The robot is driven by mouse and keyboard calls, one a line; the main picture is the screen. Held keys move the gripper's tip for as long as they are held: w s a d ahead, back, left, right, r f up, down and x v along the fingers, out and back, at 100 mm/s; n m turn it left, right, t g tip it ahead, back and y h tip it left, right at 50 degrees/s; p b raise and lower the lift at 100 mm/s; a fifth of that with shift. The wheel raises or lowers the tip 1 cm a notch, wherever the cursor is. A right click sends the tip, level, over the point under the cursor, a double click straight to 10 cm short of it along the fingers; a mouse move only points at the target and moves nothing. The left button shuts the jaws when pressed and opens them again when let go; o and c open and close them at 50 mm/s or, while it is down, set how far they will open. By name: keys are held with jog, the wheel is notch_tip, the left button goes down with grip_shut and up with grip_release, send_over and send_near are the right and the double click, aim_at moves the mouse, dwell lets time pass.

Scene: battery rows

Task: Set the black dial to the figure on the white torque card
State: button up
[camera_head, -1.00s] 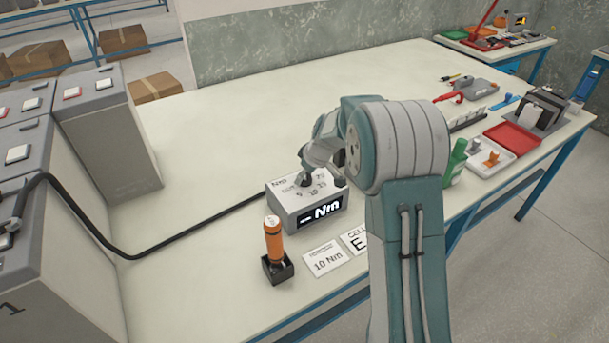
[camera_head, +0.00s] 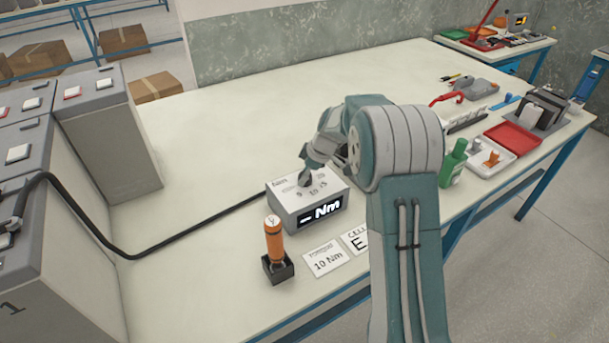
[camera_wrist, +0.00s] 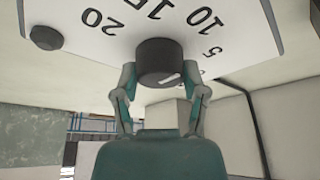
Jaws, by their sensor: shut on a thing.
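The black dial (camera_wrist: 157,58) stands out from the light panel of the torque box (camera_head: 317,205) in the wrist view. My gripper (camera_wrist: 162,75) is shut on it, one finger on each side. A white mark on the dial's face slants to the right; I cannot tell exactly which figure it meets. Figures 20, 15, 10 and 5 curve around the dial. In the head view my gripper (camera_head: 305,180) hides the dial on top of the box. The white torque card (camera_head: 326,260) lies in front and reads 10 Nm. The box's display reads Nm; its small figure is unreadable.
An orange-handled tool (camera_head: 274,242) stands in a black holder left of the card. A second card (camera_head: 355,239) is partly hidden by my arm. A black cable (camera_head: 165,242) runs from the box to the grey battery units. The table behind the box is clear.

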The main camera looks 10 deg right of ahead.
jog(key=shift+f, duration=0.25)
jog(key=o, duration=1.2)
jog(key=shift+c, duration=0.2)
jog(key=shift+r, duration=0.1)
jog(key=shift+d+r, duration=0.2)
jog(key=shift+r, duration=0.3)
jog(key=v, duration=1)
jog(key=shift+r, duration=0.4)
jog(key=shift+s+d, duration=0.1)
jog(key=shift+d, duration=0.05)
